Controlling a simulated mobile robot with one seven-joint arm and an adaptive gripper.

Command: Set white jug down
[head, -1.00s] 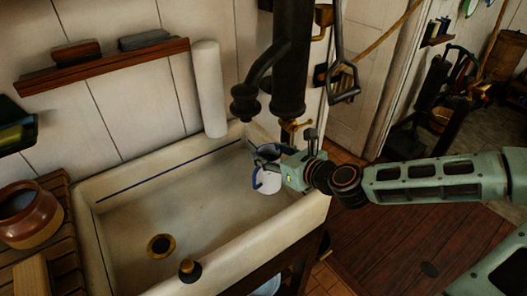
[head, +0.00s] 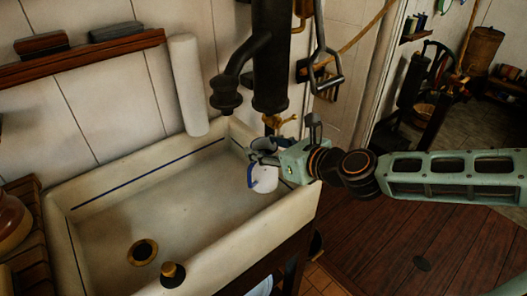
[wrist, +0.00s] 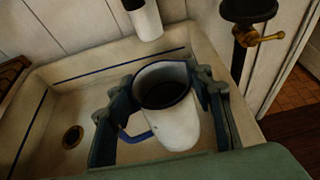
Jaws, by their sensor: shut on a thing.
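The white jug (head: 264,180) has a blue handle and a dark inside. It is upright in my gripper (head: 262,158), at the right end of the white sink (head: 88,262). In the wrist view the jug (wrist: 180,128) sits between the two fingers of my gripper (wrist: 160,95), which are shut on its sides near the rim. Its blue handle points to the lower left. The jug's base is low inside the sink, but I cannot tell whether it touches the sink floor.
A brass drain (head: 142,252) and a dark-topped brass plug (head: 173,274) are at the sink's left front. A black pump (head: 270,60) with a brass tap (wrist: 260,37) hangs above the right end. A white roll (head: 187,85) stands at the back wall. The middle of the sink is clear.

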